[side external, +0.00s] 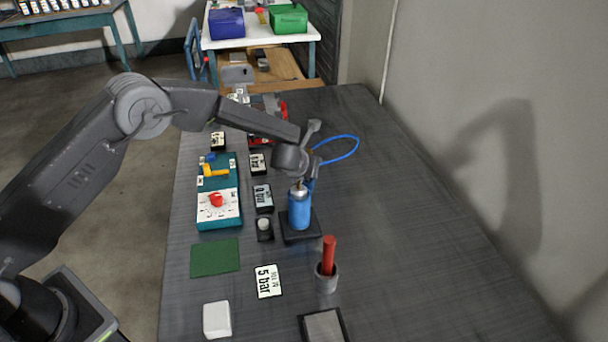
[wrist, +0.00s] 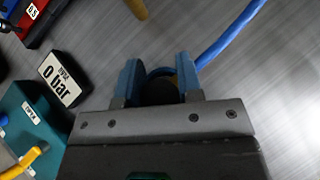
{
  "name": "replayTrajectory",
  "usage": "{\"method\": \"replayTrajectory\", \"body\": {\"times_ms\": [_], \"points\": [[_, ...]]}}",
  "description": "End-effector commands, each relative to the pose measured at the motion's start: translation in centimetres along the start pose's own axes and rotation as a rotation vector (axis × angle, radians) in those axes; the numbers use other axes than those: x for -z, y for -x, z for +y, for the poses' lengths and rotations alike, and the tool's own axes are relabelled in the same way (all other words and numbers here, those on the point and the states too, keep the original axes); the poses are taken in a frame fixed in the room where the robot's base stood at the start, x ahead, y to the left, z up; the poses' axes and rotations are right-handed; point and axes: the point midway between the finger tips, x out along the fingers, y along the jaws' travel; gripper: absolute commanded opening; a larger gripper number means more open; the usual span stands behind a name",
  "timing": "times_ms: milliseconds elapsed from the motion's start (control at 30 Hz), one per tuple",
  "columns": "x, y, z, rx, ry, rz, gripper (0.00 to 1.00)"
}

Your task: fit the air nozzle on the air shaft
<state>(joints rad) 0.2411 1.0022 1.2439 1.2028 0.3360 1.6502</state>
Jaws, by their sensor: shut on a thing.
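My gripper (wrist: 157,72) points down over the dark table, with its two blue fingers closed around a dark round piece (wrist: 158,92), probably the air nozzle. A blue hose (wrist: 232,38) runs from it to the upper right; the hose loop (side external: 345,153) also shows in the side view. Below my gripper (side external: 302,178) stands an upright blue cylinder (side external: 299,213) with a silver top, on a black square base. It may be the air shaft, but I cannot tell for sure. I cannot tell whether the held piece touches its top.
A teal panel (side external: 232,209) with a red knob and yellow handle lies left, beside a "0 bar" block (side external: 263,197). A red rod (side external: 329,248) stands in a grey cup (side external: 326,283) in front, near a "5 bar" card (side external: 269,281). The table's right side is clear up to the wall.

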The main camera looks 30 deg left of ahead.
Motion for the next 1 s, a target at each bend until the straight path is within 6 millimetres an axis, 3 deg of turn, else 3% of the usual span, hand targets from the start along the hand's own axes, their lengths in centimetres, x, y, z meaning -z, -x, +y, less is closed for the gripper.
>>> {"method": "replayTrajectory", "body": {"times_ms": [233, 567, 867, 1000], "points": [[0.0, 0.0, 0.0, 0.001, 0.000, 0.000, 0.04], [-0.4, 0.3, 0.0, 0.001, 0.002, -0.003, 0.04], [-3.4, 3.0, 0.0, -0.001, 0.004, -0.007, 0.04], [-4.2, 4.4, 3.2, -0.005, 0.004, -0.004, 0.04]]}}
